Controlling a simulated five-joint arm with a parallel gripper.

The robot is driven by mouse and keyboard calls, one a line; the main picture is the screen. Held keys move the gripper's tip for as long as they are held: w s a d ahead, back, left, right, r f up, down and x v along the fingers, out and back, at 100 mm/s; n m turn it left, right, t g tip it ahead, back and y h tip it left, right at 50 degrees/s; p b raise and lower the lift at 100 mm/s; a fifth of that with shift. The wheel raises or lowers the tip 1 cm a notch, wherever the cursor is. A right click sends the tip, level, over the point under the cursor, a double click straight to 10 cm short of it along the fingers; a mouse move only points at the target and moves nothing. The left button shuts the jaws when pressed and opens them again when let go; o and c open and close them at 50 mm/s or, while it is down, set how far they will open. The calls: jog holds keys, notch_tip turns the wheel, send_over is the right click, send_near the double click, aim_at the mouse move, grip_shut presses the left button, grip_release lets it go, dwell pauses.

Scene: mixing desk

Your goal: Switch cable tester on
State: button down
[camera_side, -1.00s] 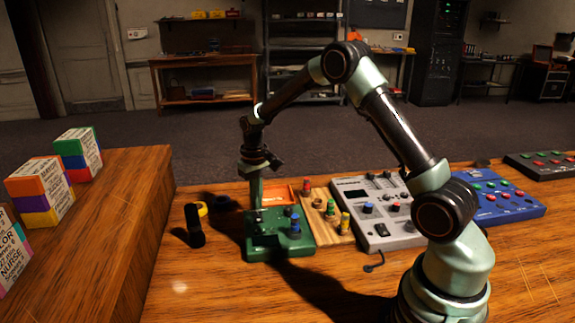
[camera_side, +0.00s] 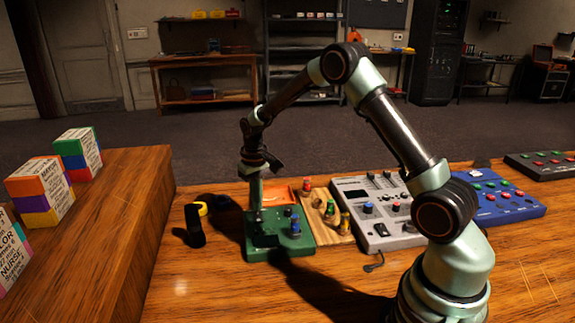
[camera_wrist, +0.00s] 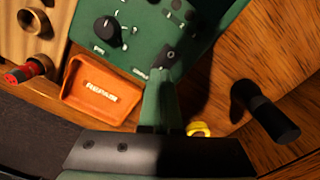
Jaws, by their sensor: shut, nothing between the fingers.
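The green box (camera_side: 300,241), which I take to be the cable tester, lies on the wooden desk and carries upright blue and dark parts at its right. In the wrist view the green box (camera_wrist: 140,35) shows a black round knob (camera_wrist: 107,30) and small metal parts near its edge. My gripper (camera_side: 257,218) points down over the left part of the box, its fingers shut and empty. In the wrist view my gripper (camera_wrist: 165,72) has its tip at a small dark part by the box's edge. I cannot tell whether it touches, and the switch's position is not clear.
An orange tray marked REPAIR (camera_wrist: 100,90) lies beside the box. A black cylinder (camera_side: 194,225) and a yellow ring (camera_side: 202,208) are to the left. A wooden block with coloured pegs (camera_side: 318,208), a grey mixer (camera_side: 375,228) and a blue panel (camera_side: 500,208) stand to the right.

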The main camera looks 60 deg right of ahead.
aim_at(258, 213)
jog(key=shift+f, duration=0.7)
dwell(0.3)
jog(key=shift+r, duration=3.6)
jog(key=s+a+r+n+t, duration=0.1)
jog(key=s+a+r, duration=0.25)
jog(key=r, duration=0.25)
jog(key=s+a+r+t, duration=0.2)
jog(key=s+r, duration=0.2)
jog(key=r, duration=0.2)
jog(key=s+a+r+n+t, duration=0.1)
jog(key=s+a, duration=0.1)
jog(key=s, duration=0.3)
jog(key=s+a+n+t, duration=0.1)
jog(key=s+a, duration=0.1)
jog(key=s, duration=0.4)
jog(key=shift+s+a+r+t, duration=0.25)
jog(key=shift+a+r+t, duration=0.05)
jog(key=shift+r, duration=0.05)
